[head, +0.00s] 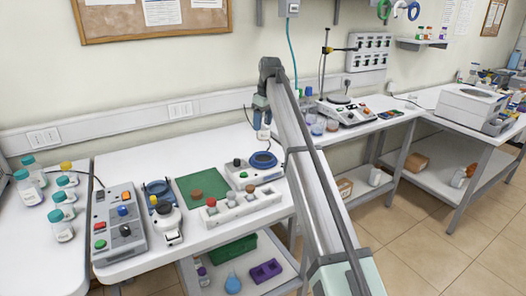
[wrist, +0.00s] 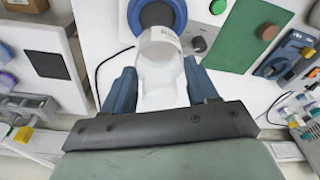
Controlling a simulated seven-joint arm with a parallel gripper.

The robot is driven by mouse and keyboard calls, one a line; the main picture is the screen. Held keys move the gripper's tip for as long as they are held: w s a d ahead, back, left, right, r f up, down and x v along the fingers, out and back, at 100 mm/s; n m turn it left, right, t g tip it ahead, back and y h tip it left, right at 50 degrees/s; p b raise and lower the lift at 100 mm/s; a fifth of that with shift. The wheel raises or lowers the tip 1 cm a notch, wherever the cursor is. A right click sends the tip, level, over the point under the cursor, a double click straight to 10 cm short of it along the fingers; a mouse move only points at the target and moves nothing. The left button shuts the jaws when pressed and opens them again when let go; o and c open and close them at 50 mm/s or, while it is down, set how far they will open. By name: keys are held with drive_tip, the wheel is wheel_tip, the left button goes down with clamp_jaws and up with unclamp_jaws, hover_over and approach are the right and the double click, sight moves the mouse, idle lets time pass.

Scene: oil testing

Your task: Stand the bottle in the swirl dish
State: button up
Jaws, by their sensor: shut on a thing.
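My gripper (head: 262,108) is shut on a clear, whitish bottle (head: 263,134), with one blue finger on each side of it. The wrist view shows the bottle (wrist: 160,68) between the fingers of my gripper (wrist: 161,85), with a pale label at its far end. The swirl dish (head: 264,160) is a round blue dish on a white machine with a green knob and a dark knob. In the head view the bottle hangs upright above the dish. In the wrist view its far end overlaps the swirl dish (wrist: 156,12). I cannot tell the exact gap.
A white rack (head: 243,206) with several coloured pieces stands in front of the machine. A green mat (head: 203,187) with a brown disc lies left of it. A grey control box (head: 119,223) and several teal-capped bottles (head: 60,212) are further left.

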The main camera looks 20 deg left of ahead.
sight(266, 116)
wheel_tip(266, 116, down, 9)
drive_tip(key=shift+r, duration=0.1)
idle(0.4)
drive_tip(key=shift+f, duration=0.2)
drive_tip(key=o, duration=1.2)
drive_tip(key=shift+c, duration=0.2)
drive_tip(key=r, duration=0.4)
drive_tip(key=d+r, duration=0.1)
drive_tip(key=r, duration=0.7)
drive_tip(key=shift+s+d+r, duration=0.1)
drive_tip(key=shift+s+d, duration=0.2)
drive_tip(key=shift+s, duration=0.1)
